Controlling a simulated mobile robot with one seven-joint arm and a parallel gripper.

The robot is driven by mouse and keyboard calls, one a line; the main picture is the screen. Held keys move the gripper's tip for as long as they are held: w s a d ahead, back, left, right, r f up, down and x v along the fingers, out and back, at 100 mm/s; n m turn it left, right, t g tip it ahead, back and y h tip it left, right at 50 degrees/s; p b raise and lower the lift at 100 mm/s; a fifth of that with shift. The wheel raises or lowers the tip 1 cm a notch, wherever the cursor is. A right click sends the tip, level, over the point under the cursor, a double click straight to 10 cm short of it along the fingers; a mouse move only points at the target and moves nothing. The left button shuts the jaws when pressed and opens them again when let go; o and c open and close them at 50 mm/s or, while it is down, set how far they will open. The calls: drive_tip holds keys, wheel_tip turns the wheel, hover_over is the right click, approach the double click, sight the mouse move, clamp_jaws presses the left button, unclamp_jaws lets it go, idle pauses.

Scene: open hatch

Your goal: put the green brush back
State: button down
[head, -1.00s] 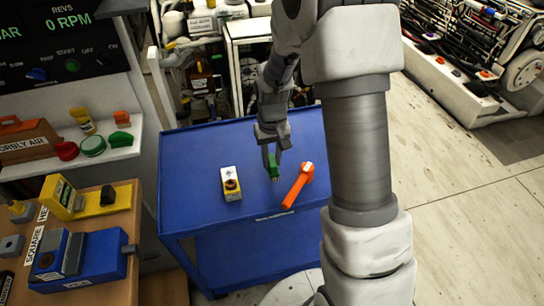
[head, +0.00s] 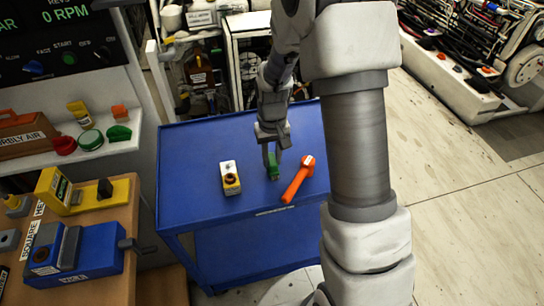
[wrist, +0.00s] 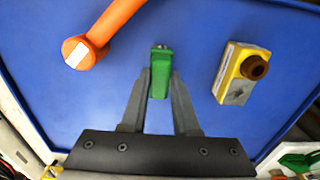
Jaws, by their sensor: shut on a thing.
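The green brush (head: 273,173) is a small green block with a greyish end. My gripper (head: 272,160) points down over the blue cart top (head: 195,150) and is shut on the brush. In the wrist view the green brush (wrist: 160,75) sits between the two grey fingertips (wrist: 160,82), its far end sticking out past them. I cannot tell whether the brush touches the cart top or hangs just above it.
An orange-handled tool (head: 298,181) lies right of my gripper, and a yellow-and-grey box with a dark knob (head: 230,178) lies left. At left are a white shelf (head: 100,150) with coloured parts and a wooden bench (head: 118,215) with a blue vise (head: 90,252).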

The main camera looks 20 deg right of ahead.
drive_tip(key=shift+f, duration=0.2)
drive_tip(key=c, duration=0.6)
unclamp_jaws()
wheel_tip(320, 180, up, 18)
drive_tip(key=p, duration=0.2)
drive_tip(key=s+r+t, duration=0.2)
drive_tip(key=s+r, duration=0.2)
drive_tip(key=s, duration=0.2)
drive_tip(key=s+r+t+p, duration=0.1)
drive_tip(key=s+r, duration=0.2)
drive_tip(key=s, duration=0.4)
drive_tip(key=s+r+t+p, duration=0.1)
drive_tip(key=s+r+t, duration=0.1)
drive_tip(key=s+r, duration=0.2)
drive_tip(key=shift+s+r+t, duration=0.15)
drive_tip(key=shift+s, duration=0.75)
drive_tip(key=shift+s+r+t, duration=0.15)
drive_tip(key=shift+s, duration=0.7)
